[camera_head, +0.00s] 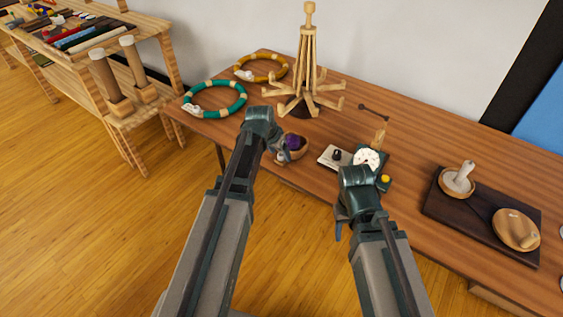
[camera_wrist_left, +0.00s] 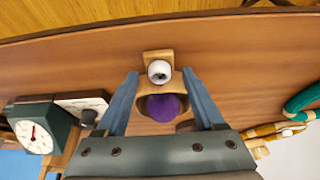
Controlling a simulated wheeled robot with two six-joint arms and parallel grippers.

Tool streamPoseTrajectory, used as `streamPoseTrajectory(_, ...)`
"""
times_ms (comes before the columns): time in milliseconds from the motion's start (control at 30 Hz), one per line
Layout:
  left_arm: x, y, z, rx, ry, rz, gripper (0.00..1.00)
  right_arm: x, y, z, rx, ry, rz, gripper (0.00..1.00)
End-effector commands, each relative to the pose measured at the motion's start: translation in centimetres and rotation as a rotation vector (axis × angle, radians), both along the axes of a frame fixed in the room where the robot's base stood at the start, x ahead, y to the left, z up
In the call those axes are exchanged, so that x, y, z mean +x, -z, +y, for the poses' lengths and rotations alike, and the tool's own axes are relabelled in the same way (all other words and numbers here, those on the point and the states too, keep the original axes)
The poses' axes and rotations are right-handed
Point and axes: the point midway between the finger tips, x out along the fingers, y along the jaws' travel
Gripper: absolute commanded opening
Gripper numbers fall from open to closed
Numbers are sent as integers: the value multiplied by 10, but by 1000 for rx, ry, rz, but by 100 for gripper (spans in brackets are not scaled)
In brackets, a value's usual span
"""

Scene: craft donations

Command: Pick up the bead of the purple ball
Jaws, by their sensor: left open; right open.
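The purple ball (camera_head: 294,142) sits in a small wooden bowl near the table's front edge. In the left wrist view the purple ball (camera_wrist_left: 163,108) shows between my fingers, in the bowl (camera_wrist_left: 142,92). A white bead (camera_wrist_left: 159,71) with a dark hole is at the bowl's edge, beside a small wooden block (camera_wrist_left: 157,56). My left gripper (camera_head: 281,150) is open at the bowl, its fingers either side of the bead and ball in the wrist view. I cannot tell whether it touches them. My right gripper (camera_head: 342,222) is open and empty, in front of the table edge.
A wooden peg stand (camera_head: 309,70) rises behind the bowl. Teal (camera_head: 243,101) and yellow (camera_head: 282,75) rings lie left of it. A dial scale (camera_head: 367,158) stands right of the bowl. A dark board (camera_head: 466,222) with wooden dishes lies further right.

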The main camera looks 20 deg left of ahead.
Motion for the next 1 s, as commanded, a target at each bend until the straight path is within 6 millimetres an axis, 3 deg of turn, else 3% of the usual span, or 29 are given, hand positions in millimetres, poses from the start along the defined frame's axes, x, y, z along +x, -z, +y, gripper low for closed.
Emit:
streamPoseTrajectory(33, 2, 8, -1, 0, 0, 0, 70, 0, 8, 0, 0, 0, 0, 50)
streamPoseTrajectory(300, 3, 7, -1, 0, 0, 0, 70, 0, 7, 0, 0, 0, 0, 50)
streamPoseTrajectory(700, 3, 7, -1, 0, 0, 0, 0, 0, 7, 0, 0, 0, 0, 50)
streamPoseTrajectory(1000, 2, 7, -1, 0, 0, 0, 0, 0, 7, 0, 0, 0, 0, 50)
